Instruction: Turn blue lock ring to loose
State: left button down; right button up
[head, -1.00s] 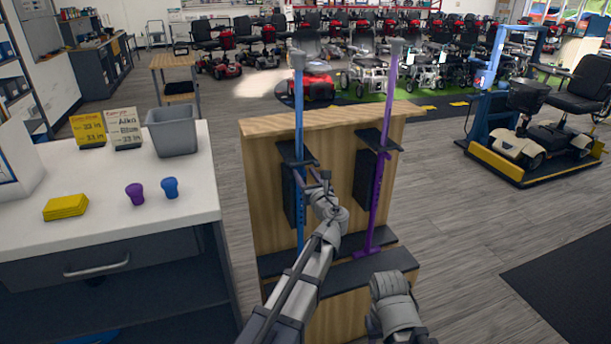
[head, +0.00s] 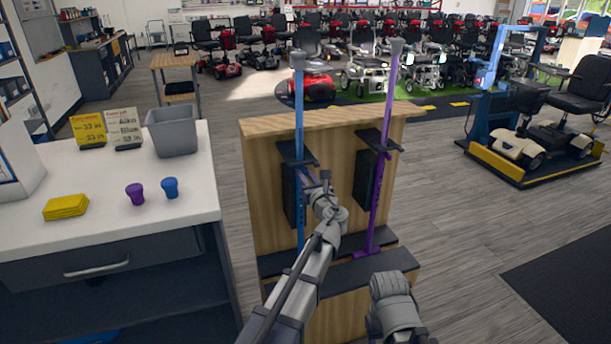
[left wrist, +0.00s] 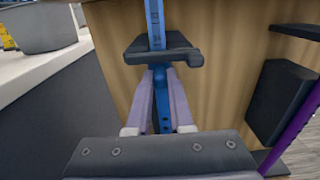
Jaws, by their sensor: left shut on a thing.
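The blue pole (head: 298,110) stands upright at the wooden stand, passing through a dark bracket (head: 296,152). It also shows in the left wrist view (left wrist: 154,22). The blue lock ring (left wrist: 161,75) is on this pole just below the bracket, largely hidden by my fingers. My left gripper (head: 308,178) is shut on the ring, its two fingers on either side of it in the left wrist view (left wrist: 161,82). I cannot read the ring's setting. Part of my right arm shows at the bottom of the head view; its fingers are not seen.
A purple pole (head: 381,180) stands close on the right, with its own bracket. The wooden stand (head: 262,190) has dark pads behind the poles. A white counter (head: 100,205) on the left holds a grey bin (head: 172,132) and blue and purple caps. Open floor lies right.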

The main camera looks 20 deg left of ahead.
pick_arm(q)
jog(key=shift+w+d, duration=0.1)
jog(key=shift+w+d+n+g+y, duration=0.35)
jog(key=shift+n+g+y, duration=0.35)
jog(key=shift+y, duration=0.2)
jog(key=shift+w+d+n+g+y, duration=0.25)
jog(key=shift+w+n+g+y, duration=0.3)
jog(key=shift+n+g+y, duration=0.85)
jog(key=shift+w+d+n+g+y, duration=0.3)
jog(key=shift+w+n+g+y, duration=0.3)
jog(key=shift+n+g, duration=1.4)
jog(key=shift+w+d+n+g+y, duration=0.4)
jog(key=shift+n+g+y, duration=0.6)
jog(key=shift+g, duration=1.5)
jog(key=shift+w+a, duration=0.1)
jog(key=shift+a, duration=0.05)
jog(key=c, duration=0.8)
grip_release()
